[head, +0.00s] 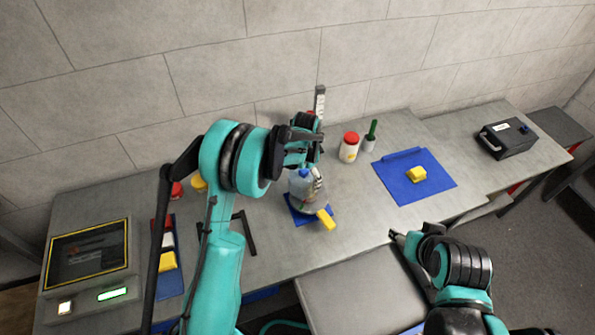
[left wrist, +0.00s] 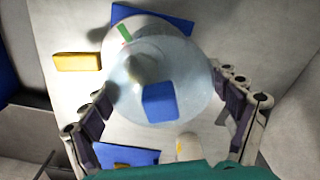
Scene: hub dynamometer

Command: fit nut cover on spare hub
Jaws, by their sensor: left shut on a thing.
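My left gripper (head: 305,162) is over the blue mat (head: 292,214), shut on a clear, pale dome-like cover (head: 299,190) with a blue block on top, which I take for the nut cover. In the left wrist view the cover (left wrist: 190,65) sits between the two fingers of the gripper (left wrist: 168,118), its blue block (left wrist: 160,102) facing the camera. A blurred greyish shape shows through it, perhaps the hub. I cannot tell whether the cover touches what is below. My right gripper (head: 398,237) is by the table's front edge, away from the cover; its jaws are unclear.
A yellow block (head: 326,219) lies at the blue mat's front right corner. A red-capped jar (head: 349,148) and a green-handled tool in a cup (head: 370,138) stand behind. A blue sheet (head: 405,188) with a yellow piece (head: 416,174) lies right. A black case (head: 508,138) is far right.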

